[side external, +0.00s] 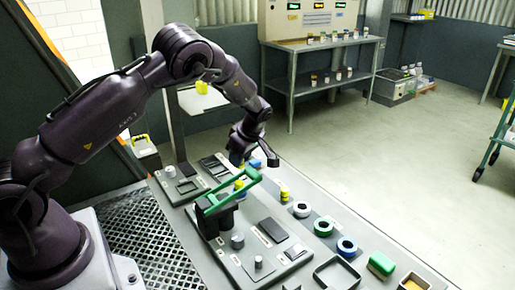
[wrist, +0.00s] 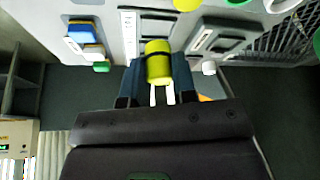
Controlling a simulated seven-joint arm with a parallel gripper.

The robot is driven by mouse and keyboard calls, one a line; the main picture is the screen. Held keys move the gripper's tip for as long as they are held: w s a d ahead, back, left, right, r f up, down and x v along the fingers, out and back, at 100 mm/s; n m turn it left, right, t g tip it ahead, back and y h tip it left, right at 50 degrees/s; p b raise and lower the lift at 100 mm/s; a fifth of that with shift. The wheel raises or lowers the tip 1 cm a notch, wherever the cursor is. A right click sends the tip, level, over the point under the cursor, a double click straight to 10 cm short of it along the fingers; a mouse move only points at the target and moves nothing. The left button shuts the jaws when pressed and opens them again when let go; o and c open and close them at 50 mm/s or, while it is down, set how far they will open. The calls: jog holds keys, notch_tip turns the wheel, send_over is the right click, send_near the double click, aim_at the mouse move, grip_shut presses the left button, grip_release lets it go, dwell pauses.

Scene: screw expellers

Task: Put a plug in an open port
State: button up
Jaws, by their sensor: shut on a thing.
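My gripper (side external: 256,156) hangs over the workbench, behind the green handle in the side view. In the wrist view my gripper (wrist: 157,98) is shut on a yellow-green cylindrical plug (wrist: 158,62) with a dark band. Two pale strips show at the plug's near end; I cannot tell what they are. A yellow cylinder (side external: 284,192) stands on the bench to the right of the gripper. No open port can be made out for certain; the grey panel (wrist: 212,38) with dark slots lies beside the plug in the wrist view.
A green handle (side external: 232,193) on black blocks rises close in front of the gripper. White (side external: 301,209), green (side external: 323,227) and blue (side external: 347,246) ringed parts line the bench's right edge. A green block (side external: 381,264) lies near the front. A shelf table (side external: 325,55) stands behind, beyond open floor.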

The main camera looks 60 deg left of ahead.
jog(key=s+n, duration=0.2)
jog(key=s+n+g+h, duration=0.1)
jog(key=s+n, duration=0.1)
jog(key=s+d+n+g, duration=0.1)
jog(key=s+n, duration=0.2)
jog(key=shift+s+h, duration=0.1)
jog(key=shift+h, duration=0.3)
jog(key=s+d+r+n+h, duration=0.1)
jog(key=s+d+n+h, duration=0.25)
jog(key=s+n, duration=0.5)
jog(key=shift+n+g, duration=0.3)
jog(key=shift+n, duration=0.45)
jog(key=shift+w+a+f, duration=0.15)
jog(key=shift+w+f, duration=0.05)
jog(key=shift+f, duration=0.55)
jog(key=shift+w+a+f, duration=0.2)
jog(key=shift+f, duration=0.55)
jog(key=shift+w+a+f, duration=0.15)
jog(key=shift+w+f, duration=0.05)
jog(key=shift+f, duration=0.55)
jog(key=shift+f, duration=1.25)
jog(key=o, duration=1)
jog(key=c, duration=0.3)
jog(key=o, duration=0.4)
jog(key=shift+r, duration=0.75)
jog(key=shift+c, duration=0.2)
notch_tip(320, 180, up, 8)
